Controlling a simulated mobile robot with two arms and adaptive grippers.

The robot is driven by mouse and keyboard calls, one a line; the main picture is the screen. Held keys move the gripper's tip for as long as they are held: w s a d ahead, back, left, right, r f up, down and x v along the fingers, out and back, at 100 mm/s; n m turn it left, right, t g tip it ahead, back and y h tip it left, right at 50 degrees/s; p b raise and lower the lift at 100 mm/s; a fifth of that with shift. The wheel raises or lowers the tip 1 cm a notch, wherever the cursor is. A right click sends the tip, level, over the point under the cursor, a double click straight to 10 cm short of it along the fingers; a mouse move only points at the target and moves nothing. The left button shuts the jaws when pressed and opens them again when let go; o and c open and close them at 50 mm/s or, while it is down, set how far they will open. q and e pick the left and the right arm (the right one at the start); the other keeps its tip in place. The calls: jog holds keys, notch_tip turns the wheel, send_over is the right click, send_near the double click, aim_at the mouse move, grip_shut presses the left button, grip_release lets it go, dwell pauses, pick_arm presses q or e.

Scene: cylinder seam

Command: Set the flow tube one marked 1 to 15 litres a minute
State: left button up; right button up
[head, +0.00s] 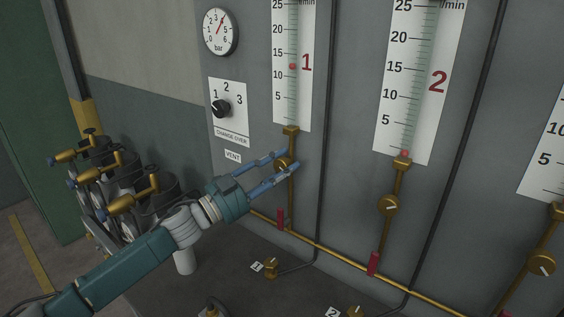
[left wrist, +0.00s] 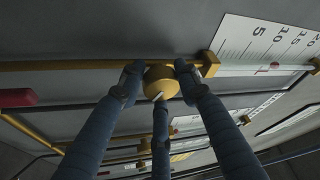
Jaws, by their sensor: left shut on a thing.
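Flow tube 1 (head: 291,45) is a clear tube on a white scale marked with a red 1. Its red float (head: 292,66) stands between the 10 and 15 marks, and shows in the left wrist view too (left wrist: 274,66). Below it, the round brass knob (head: 281,164) sits on the brass pipe. My left gripper (head: 286,164) has its blue fingers around this knob. In the left wrist view the fingers touch the knob (left wrist: 160,80) from its sides, and a pale pointer line shows on it. My right gripper is not in view.
Flow tube 2 (head: 430,80), with its float at the bottom, and its knob (head: 388,205) stand to the right. A pressure gauge (head: 220,32) and a changeover switch (head: 221,108) are at the left. Brass-valved cylinders (head: 150,205) stand close to my left arm.

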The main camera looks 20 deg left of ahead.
pick_arm(q)
jog(key=shift+r+m+g+p, duration=0.25)
jog(key=shift+m+p, duration=0.05)
jog(key=shift+m, duration=0.4)
jog(key=shift+r+m+g+p, duration=0.25)
jog(key=shift+m, duration=0.45)
jog(key=o, duration=1.1)
jog(key=shift+f, duration=0.1)
jog(key=shift+s+d+f, duration=0.1)
jog(key=shift+s+d, duration=0.05)
jog(key=shift+s, duration=0.05)
jog(key=shift+f, duration=0.15)
jog(key=shift+r+v, duration=0.15)
jog(key=shift+v, duration=2.85)
jog(key=shift+r+v, duration=0.1)
jog(key=shift+v, duration=2.9)
